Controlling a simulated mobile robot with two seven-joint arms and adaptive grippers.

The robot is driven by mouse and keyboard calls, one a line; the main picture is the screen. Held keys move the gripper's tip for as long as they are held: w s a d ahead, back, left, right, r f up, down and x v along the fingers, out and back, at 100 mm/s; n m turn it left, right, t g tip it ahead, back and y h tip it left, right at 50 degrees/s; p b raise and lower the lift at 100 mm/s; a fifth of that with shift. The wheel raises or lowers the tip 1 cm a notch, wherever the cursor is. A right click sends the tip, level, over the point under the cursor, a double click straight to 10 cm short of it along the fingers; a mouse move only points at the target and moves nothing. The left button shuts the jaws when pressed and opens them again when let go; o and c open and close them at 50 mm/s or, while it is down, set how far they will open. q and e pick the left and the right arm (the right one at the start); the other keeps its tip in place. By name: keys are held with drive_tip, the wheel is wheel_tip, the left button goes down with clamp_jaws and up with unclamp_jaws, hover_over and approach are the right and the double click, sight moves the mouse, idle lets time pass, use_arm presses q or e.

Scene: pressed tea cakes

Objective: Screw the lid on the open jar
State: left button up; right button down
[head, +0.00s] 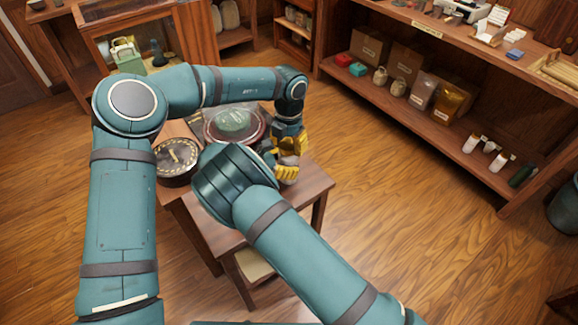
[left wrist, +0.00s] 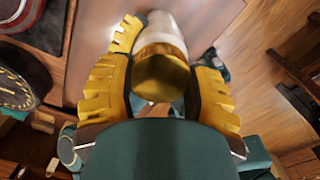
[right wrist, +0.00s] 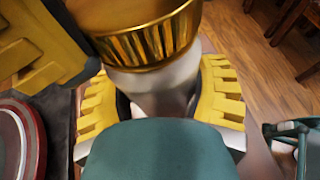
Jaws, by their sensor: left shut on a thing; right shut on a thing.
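The gold ribbed lid (right wrist: 155,40) sits at the mouth of the white jar (right wrist: 155,88) in the right wrist view; how far it is turned on cannot be told. In the left wrist view the gold lid (left wrist: 160,78) lies between the yellow fingers of my left gripper (left wrist: 165,58), with the white jar (left wrist: 165,30) beyond. My left gripper (head: 288,158) is shut on the lid above the small table's right side in the head view. My right gripper (right wrist: 160,92) is shut around the jar's body below the lid; my own arm hides it in the head view.
A dark round piece with gold markings (head: 176,162) and a glass-covered red round tray (head: 208,125) stand on the small wooden table (head: 312,180), left of the grippers. Shelves with boxes and jars (head: 405,62) stand at the right. The wooden floor between is clear.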

use_arm(q)
drive_tip(key=o, duration=1.3)
drive_tip(key=shift+o, duration=0.2)
wheel_tip(320, 180, up, 12)
use_arm(e)
unclamp_jaws()
drive_tip(key=v, duration=1.2)
